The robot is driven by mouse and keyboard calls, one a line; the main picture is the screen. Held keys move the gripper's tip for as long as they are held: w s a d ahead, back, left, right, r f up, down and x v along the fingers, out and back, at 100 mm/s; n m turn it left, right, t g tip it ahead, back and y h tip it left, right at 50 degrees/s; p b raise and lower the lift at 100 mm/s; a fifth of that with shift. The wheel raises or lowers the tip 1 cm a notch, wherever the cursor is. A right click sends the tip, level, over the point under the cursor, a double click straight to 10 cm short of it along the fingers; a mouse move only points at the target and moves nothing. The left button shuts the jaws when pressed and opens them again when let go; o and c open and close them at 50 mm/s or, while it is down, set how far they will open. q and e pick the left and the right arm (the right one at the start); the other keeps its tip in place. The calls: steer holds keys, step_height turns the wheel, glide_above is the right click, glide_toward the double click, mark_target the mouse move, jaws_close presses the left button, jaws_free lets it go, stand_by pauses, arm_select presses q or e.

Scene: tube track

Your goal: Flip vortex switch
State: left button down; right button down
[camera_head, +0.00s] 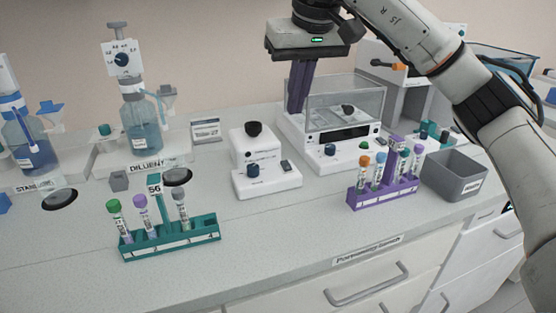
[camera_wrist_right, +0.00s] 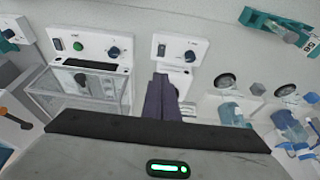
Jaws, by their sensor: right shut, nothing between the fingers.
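The vortex mixer (camera_head: 267,181) is a white unit with a dark cup (camera_head: 253,129) on top. Its sloped front has a dark blue knob (camera_head: 253,170) and a small dark rocker switch (camera_head: 286,166) to the right of it. In the right wrist view the mixer (camera_wrist_right: 177,36) appears turned round, with the switch (camera_wrist_right: 161,49) just beyond the fingertips. My right gripper (camera_head: 294,109) is shut and empty, pointing down behind and right of the mixer, apart from the switch. Its fingers also show in the right wrist view (camera_wrist_right: 161,79). The switch's position is too small to tell. My left gripper is out of view.
A balance (camera_head: 345,157) with a glass shield stands close right of the mixer. A purple tube rack (camera_head: 382,194) and grey bin (camera_head: 455,177) are at the right. A teal rack (camera_head: 170,243) and dispenser bottles (camera_head: 142,130) are at the left. The counter before the mixer is clear.

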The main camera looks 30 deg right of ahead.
steer(key=shift+f, duration=0.1)
stand_by(0.3)
glide_toward(284, 162)
steer(key=b+x, duration=0.1)
steer(key=x, duration=0.4)
steer(key=shift+w+d+f, duration=0.1)
steer(key=shift+d+f, duration=0.05)
steer(key=shift+f, duration=0.4)
steer(key=shift+w, duration=0.1)
